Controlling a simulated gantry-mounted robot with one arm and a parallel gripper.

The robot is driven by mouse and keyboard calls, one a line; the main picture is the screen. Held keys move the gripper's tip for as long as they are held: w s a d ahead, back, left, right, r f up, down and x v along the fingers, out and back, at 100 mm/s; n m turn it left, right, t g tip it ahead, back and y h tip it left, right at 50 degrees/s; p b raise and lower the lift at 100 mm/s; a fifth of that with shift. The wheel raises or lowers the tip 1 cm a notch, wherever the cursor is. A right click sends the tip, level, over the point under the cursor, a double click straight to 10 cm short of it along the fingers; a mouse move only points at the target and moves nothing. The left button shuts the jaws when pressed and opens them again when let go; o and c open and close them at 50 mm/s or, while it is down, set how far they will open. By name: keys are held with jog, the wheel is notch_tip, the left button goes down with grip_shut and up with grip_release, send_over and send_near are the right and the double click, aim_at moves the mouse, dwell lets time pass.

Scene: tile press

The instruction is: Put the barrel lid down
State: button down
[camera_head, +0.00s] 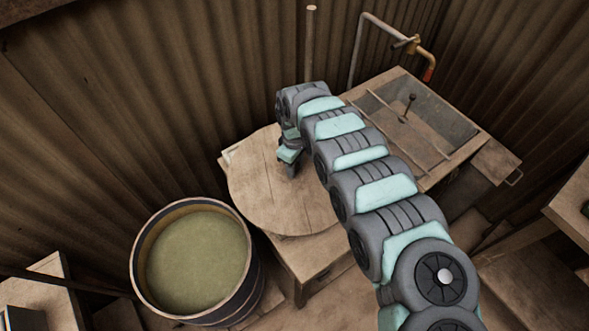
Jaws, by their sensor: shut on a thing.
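The barrel lid is a round wooden disc (262,200), lying flat over the left part of a wooden table. It overhangs the table's left and front edges. I cannot tell whether it touches the tabletop or hangs just above it. My gripper (291,170) points down at the lid's upper middle and is shut on it. The exact spot of the hold is hidden by the fingers. The open barrel (255,283) stands to the lower left, full of greenish liquid (198,262).
The wooden table (303,263) has a sink-like basin (422,125) with rails at its right. A bent pipe with a tap (412,45) rises behind it. Corrugated walls (130,100) close the back and left. Shelves stand at lower left (50,290) and right edge (572,207).

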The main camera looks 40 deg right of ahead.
notch_tip(320, 180, down, 2)
jog(key=shift+a, duration=0.15)
jog(key=shift+r, duration=0.1)
jog(key=c, duration=1.1)
grip_release()
jog(key=shift+o, duration=0.2)
notch_tip(320, 180, up, 12)
jog(key=shift+f+p, duration=0.1)
jog(key=shift+p, duration=0.8)
